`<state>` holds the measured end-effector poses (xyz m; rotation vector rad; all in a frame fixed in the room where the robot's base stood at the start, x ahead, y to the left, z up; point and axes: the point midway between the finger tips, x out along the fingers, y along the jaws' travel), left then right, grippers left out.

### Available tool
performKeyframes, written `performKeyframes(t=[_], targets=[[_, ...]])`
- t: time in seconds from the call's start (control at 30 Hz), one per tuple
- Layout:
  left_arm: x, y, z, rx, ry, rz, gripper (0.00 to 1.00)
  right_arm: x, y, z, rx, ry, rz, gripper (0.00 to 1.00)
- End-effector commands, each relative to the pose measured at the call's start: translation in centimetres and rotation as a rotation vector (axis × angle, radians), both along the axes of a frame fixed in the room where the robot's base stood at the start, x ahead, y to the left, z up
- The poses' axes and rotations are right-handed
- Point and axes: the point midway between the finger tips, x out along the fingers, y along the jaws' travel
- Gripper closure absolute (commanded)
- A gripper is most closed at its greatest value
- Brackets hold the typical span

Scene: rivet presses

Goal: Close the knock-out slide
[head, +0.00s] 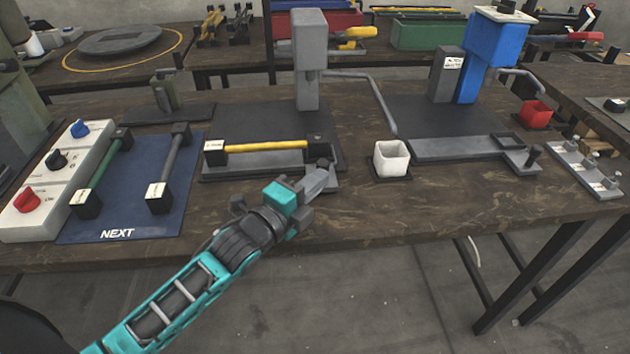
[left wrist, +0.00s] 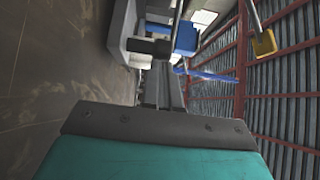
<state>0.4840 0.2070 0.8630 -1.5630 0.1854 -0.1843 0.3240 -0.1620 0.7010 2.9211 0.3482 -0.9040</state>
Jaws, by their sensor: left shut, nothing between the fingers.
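My left gripper (head: 318,180) is shut and empty. It is at the front right corner of the grey press's (head: 311,60) base, beside a dark knob (head: 323,163); I cannot tell whether they touch. In the left wrist view my fingers (left wrist: 160,85) point at a grey block with a dark round peg (left wrist: 150,46). A yellow bar (head: 265,146) with black end blocks lies across the base, behind a grey strip (head: 265,160). At the blue press (head: 497,55), a long grey plate (head: 455,149) ends in a dark knob (head: 534,154). I cannot tell which part is the knock-out slide. My right gripper is out of view.
A white cup (head: 391,158) stands right of my gripper and a red cup (head: 535,114) beyond. A blue mat (head: 130,195) with a green bar and a grey bar lies left, beside a control box (head: 60,180). The table's front middle is clear.

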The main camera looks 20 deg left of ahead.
Motion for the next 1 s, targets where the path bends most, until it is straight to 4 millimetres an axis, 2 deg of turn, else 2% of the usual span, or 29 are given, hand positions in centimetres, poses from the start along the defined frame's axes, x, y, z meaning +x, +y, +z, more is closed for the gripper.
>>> performKeyframes(t=[0.17, 0.37, 0.8, 1.0], targets=[[0.1, 0.1, 0.0, 0.001, -0.001, 0.000, 1.00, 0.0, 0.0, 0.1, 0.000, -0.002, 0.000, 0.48], [1.8, 1.1, 0.1, 0.004, -0.004, 0.000, 1.00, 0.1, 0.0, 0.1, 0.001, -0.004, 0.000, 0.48], [9.6, 5.9, 0.0, 0.006, -0.005, 0.001, 1.00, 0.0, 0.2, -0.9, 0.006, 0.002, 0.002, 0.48], [12.1, 7.5, 0.0, 0.003, -0.003, 0.001, 1.00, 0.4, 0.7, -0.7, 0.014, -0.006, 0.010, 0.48]])
